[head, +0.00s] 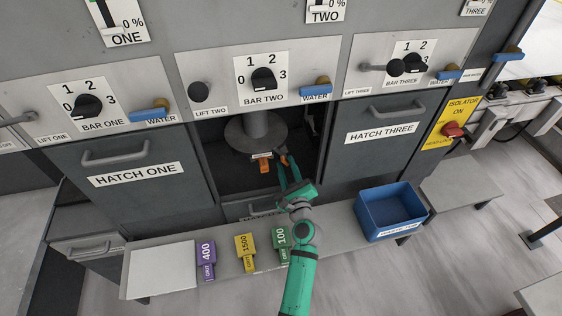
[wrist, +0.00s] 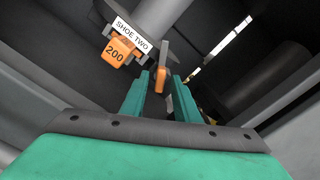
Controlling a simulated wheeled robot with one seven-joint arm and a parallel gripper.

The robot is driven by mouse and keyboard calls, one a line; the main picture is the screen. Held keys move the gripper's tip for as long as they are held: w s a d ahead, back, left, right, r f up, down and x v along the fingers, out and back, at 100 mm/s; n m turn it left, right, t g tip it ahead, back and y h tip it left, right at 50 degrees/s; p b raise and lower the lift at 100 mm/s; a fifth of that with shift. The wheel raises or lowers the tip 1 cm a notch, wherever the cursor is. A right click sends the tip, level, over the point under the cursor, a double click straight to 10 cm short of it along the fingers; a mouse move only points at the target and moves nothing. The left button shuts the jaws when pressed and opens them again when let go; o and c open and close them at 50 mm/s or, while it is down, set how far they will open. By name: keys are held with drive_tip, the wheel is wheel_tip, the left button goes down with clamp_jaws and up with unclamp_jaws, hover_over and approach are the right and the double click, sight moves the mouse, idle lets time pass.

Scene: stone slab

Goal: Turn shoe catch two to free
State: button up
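Hatch two's bay (head: 235,180) is open, with a grey column and round flange (head: 255,135) inside. The orange shoe block marked 200 (wrist: 115,52) sits under the SHOE TWO label (wrist: 132,37); it also shows in the head view (head: 264,165). To its right in the wrist view is the shoe catch, a small lever with an orange end (wrist: 160,80). My gripper (head: 287,160) reaches into the bay from the front right. Its green fingers (wrist: 160,88) are apart, with the catch's orange end between or just beyond the tips. Contact cannot be told.
Purple 400 (head: 206,258), yellow 1500 (head: 245,252) and green 100 (head: 281,243) blocks stand on the front bench (head: 340,255). A blue bin (head: 390,212) stands at its right. Bay walls lie close around my gripper. Hatches one (head: 135,180) and three (head: 380,132) are shut.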

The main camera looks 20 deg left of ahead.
drive_tip(key=v, duration=1.5)
drive_tip(key=shift+d, duration=0.1)
drive_tip(key=s+d+f+n+h, duration=0.1)
drive_tip(key=s+f, duration=0.1)
drive_tip(key=s, duration=0.1)
drive_tip(key=s+d+f+n+h, duration=0.1)
drive_tip(key=s+d+f+h, duration=0.1)
drive_tip(key=s, duration=0.1)
drive_tip(key=s+d+f+n+h, duration=0.1)
drive_tip(key=s+d+f, duration=0.1)
drive_tip(key=s+f, duration=0.1)
drive_tip(key=shift+d+f+n+h, duration=0.2)
drive_tip(key=shift+n+h, duration=0.1)
drive_tip(key=shift+n, duration=0.1)
drive_tip(key=s+d+r+n+h, duration=0.1)
drive_tip(key=s+d+n+h, duration=0.25)
drive_tip(key=s+n, duration=0.4)
drive_tip(key=s+d+r+n+h, duration=0.15)
drive_tip(key=s+d+n, duration=0.25)
drive_tip(key=s, duration=0.7)
drive_tip(key=s+r+n, duration=0.5)
drive_tip(key=s+n, duration=0.2)
drive_tip(key=shift+a+r, duration=0.3)
drive_tip(key=shift+r, duration=0.1)
drive_tip(key=shift+w, duration=0.1)
